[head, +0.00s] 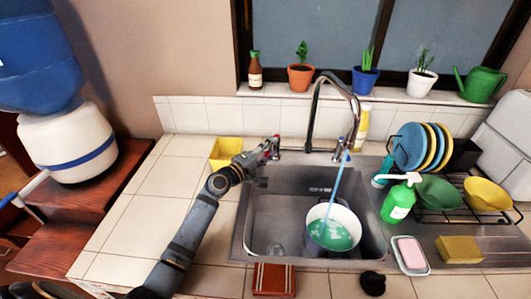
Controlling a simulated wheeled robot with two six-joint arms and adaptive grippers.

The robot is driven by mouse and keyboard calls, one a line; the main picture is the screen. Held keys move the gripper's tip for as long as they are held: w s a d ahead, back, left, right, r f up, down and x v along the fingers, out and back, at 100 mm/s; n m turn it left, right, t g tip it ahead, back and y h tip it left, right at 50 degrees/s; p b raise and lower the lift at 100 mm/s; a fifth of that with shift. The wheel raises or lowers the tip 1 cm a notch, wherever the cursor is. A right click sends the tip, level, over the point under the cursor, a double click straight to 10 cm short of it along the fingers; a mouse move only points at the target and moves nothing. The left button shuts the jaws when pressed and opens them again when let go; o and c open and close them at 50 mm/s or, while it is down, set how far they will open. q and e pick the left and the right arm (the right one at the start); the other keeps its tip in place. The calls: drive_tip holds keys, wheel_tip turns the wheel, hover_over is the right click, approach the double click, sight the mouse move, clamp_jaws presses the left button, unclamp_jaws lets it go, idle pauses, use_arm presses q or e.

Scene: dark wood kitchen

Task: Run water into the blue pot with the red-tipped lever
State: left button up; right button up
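A pot (350,218) with a pale rim stands in the right part of the sink (262,228). Its inside shows teal-green, with white foam or glare. A thin light-blue stream (337,182) runs from the end of the curved chrome faucet (316,108) down into the pot. The red-tipped lever (276,142) stands left of the faucet base, behind the sink. My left gripper (268,153) is at the lever, its fingers close to or touching it. The fingers are too small to tell whether they are open or shut. My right gripper is not in view.
A yellow box (226,150) stands left of my gripper. A green soap bottle (398,199), a dish rack (447,214) with plates and bowls, and a yellow sponge (459,249) are right of the sink. Potted plants line the sill.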

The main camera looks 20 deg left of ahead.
use_arm(q)
drive_tip(key=v, duration=1.1)
drive_tip(key=shift+s+a, duration=0.15)
drive_tip(key=shift+s, duration=0.25)
idle(6.5)
